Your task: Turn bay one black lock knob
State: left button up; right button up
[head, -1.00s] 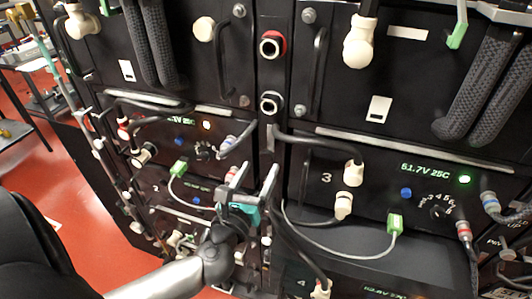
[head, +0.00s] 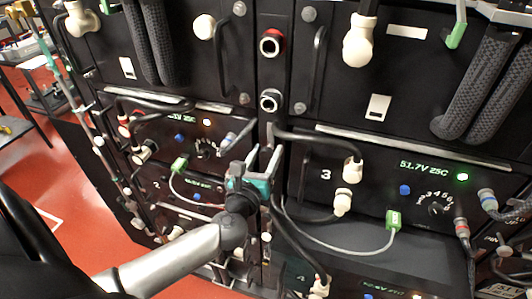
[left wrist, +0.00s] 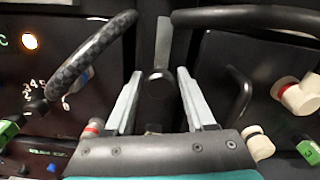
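A round black knob (left wrist: 158,82) shows in the left wrist view on the dark upright between two battery modules, with a narrow grey strip above it. My left gripper (left wrist: 160,75) is open, and the knob appears between its two grey fingers, with gaps on both sides. I cannot tell how far ahead of the tips it is. In the head view my left gripper (head: 264,152) points at the upright between the left and right columns, and I cannot make the knob out there. The upper left module (head: 165,130) has a green display and a lit lamp. My right gripper is not in view.
Black cables (head: 300,137) loop close to the left gripper on the right. Another thick cable (left wrist: 95,60) arches left of the fingers in the left wrist view. Module 3 (head: 420,205) has a white cable with a green plug (head: 393,220). Red floor (head: 60,190) is open at left.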

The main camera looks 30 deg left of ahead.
pick_arm(q)
grip_shut()
jog(key=shift+n, duration=0.3)
jog(key=n+b, duration=0.1)
jog(key=n, duration=0.3)
jog(key=shift+f, duration=0.1)
jog(key=n+b, duration=0.1)
jog(key=n, duration=0.7)
jog(key=shift+n, duration=2.6)
